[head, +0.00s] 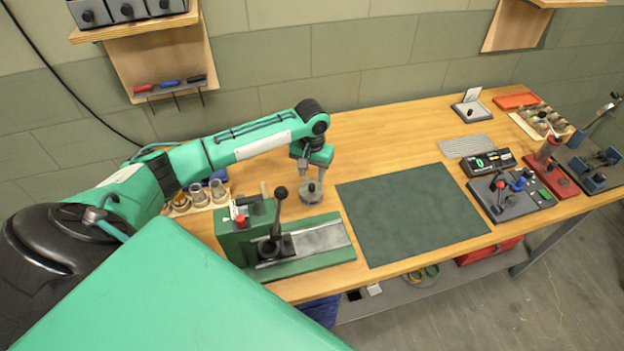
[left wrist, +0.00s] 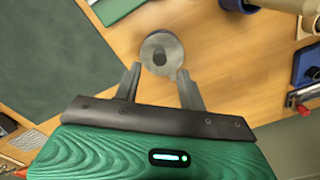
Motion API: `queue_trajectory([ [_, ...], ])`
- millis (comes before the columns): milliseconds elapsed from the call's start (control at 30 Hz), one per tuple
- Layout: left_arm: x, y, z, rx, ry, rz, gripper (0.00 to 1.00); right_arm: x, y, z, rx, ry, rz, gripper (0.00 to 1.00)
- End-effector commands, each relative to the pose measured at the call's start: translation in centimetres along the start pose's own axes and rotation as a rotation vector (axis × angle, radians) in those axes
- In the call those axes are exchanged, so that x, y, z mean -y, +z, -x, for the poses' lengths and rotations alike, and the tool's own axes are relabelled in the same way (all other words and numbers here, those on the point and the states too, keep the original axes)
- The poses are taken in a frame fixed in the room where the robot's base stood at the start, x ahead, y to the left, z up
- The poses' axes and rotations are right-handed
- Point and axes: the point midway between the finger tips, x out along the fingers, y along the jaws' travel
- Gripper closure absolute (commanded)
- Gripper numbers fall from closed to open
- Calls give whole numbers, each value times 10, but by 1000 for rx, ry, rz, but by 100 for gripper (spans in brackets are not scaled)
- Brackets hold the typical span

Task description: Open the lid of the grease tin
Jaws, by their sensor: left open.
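The grease tin (head: 311,194) is a small round grey tin on the wooden bench, behind the green press fixture. In the left wrist view the tin (left wrist: 163,43) shows from above as a grey disc with a darker knob at its middle; its lid appears to be on. My left gripper (head: 312,174) points down just above the tin. In the left wrist view my left gripper (left wrist: 160,76) is open, with its two fingers apart and nothing between them. The fingertips lie close to the tin's near edge; I cannot tell whether they touch. My right gripper is not in view.
The green lever press (head: 305,256) stands close in front of the tin. A holder with several cups (head: 198,197) is to its left. A dark green mat (head: 410,212) lies clear to the right. Control boxes (head: 488,162) and fixtures stand further right.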

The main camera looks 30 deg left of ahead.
Motion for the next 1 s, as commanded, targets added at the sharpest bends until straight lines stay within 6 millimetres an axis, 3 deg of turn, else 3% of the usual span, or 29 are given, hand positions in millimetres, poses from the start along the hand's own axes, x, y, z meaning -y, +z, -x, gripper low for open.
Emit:
queue_trajectory([
  [100,0,1,-20,3,0,1,59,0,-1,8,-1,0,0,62],
  [300,0,0,-42,0,0,0,59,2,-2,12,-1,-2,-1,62],
  [667,0,0,-49,0,0,0,59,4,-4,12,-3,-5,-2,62],
  [867,0,0,-48,0,0,0,96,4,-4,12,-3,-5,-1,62],
  [900,0,0,-48,-1,0,0,100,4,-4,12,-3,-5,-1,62],
  [1000,0,0,-48,-1,0,0,100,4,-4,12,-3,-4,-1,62],
])
